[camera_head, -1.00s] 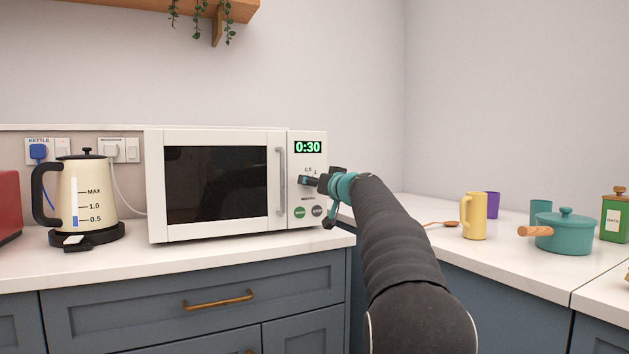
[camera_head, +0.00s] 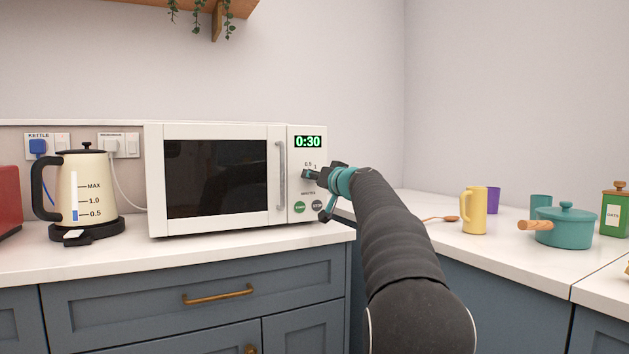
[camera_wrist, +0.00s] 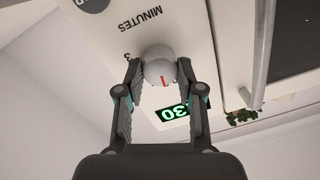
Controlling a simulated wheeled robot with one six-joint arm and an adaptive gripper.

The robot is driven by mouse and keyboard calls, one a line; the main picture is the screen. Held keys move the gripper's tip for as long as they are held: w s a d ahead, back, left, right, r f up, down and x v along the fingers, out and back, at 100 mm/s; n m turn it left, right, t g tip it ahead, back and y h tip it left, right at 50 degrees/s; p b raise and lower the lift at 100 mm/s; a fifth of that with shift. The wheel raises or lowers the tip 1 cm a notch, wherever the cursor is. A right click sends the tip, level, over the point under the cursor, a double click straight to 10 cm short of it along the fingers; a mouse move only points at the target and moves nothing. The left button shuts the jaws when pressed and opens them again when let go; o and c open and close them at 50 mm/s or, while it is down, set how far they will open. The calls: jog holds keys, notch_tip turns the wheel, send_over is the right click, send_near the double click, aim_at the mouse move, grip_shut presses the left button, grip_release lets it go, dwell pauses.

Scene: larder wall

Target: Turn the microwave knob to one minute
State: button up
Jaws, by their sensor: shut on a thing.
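The white microwave (camera_head: 215,132) stands on the counter with its door shut. Its green display (camera_head: 308,142) reads 0:30. My gripper (camera_head: 312,174) is at the control panel below the display and hides most of the knob in the head view. In the wrist view the round pale knob (camera_wrist: 158,68) with a red mark sits between the two fingertips of my gripper (camera_wrist: 160,76), which is shut on it. The word MINUTES is printed beside the knob. The wrist view is tilted, and the display (camera_wrist: 173,113) shows partly behind a finger.
The door handle (camera_head: 281,178) is just left of the panel. Green and dark buttons (camera_head: 308,208) lie below the knob. A cream kettle (camera_head: 88,190) stands left of the microwave. A yellow mug (camera_head: 474,212) and teal pot (camera_head: 565,228) stand on the right counter.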

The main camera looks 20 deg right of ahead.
jog(key=m+b, duration=0.1)
jog(key=m, duration=0.5)
jog(key=shift+f, duration=0.1)
jog(key=shift+m, duration=0.3)
dwell(0.3)
jog(key=o, duration=1.2)
jog(key=shift+d, duration=0.1)
jog(key=shift+c, duration=0.2)
jog(key=s, duration=1.2)
jog(key=shift+d+f, duration=0.2)
jog(key=shift+d, duration=0.2)
